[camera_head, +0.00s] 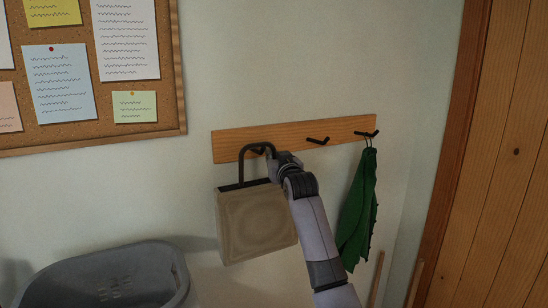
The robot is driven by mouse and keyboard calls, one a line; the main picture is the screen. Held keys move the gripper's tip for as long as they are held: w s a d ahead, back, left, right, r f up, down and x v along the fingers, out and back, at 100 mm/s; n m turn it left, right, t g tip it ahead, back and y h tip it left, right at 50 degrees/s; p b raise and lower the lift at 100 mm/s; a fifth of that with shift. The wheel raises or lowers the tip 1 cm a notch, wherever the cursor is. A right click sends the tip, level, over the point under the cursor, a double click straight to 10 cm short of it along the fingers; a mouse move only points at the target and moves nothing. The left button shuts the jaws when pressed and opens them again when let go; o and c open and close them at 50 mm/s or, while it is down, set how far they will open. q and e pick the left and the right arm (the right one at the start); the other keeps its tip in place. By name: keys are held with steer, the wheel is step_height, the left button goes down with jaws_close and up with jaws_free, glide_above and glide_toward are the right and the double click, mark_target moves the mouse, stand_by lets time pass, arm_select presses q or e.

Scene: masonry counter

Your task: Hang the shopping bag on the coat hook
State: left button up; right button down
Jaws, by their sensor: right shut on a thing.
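The shopping bag (255,222) is beige with a stiff black handle. It hangs upright below the handle, in front of the wall. My right gripper (271,153) is shut on the right upper part of the handle. The coat hooks are black pegs on a wooden rail (233,139). The handle's top is level with the left hook (257,152), which is partly hidden behind the handle and gripper. I cannot tell whether the handle is over this hook. The middle hook (318,141) is empty. My left gripper is not in view.
A green cloth (358,212) hangs from the right hook (367,133). A grey plastic basket (105,279) stands at the lower left. A cork board (160,110) with notes is on the wall above left, and a wooden door (500,180) is at the right.

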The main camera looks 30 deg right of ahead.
steer(key=shift+r, duration=0.15)
steer(key=c, duration=1.6)
jaws_free()
steer(key=shift+s, duration=0.1)
steer(key=shift+o, duration=0.2)
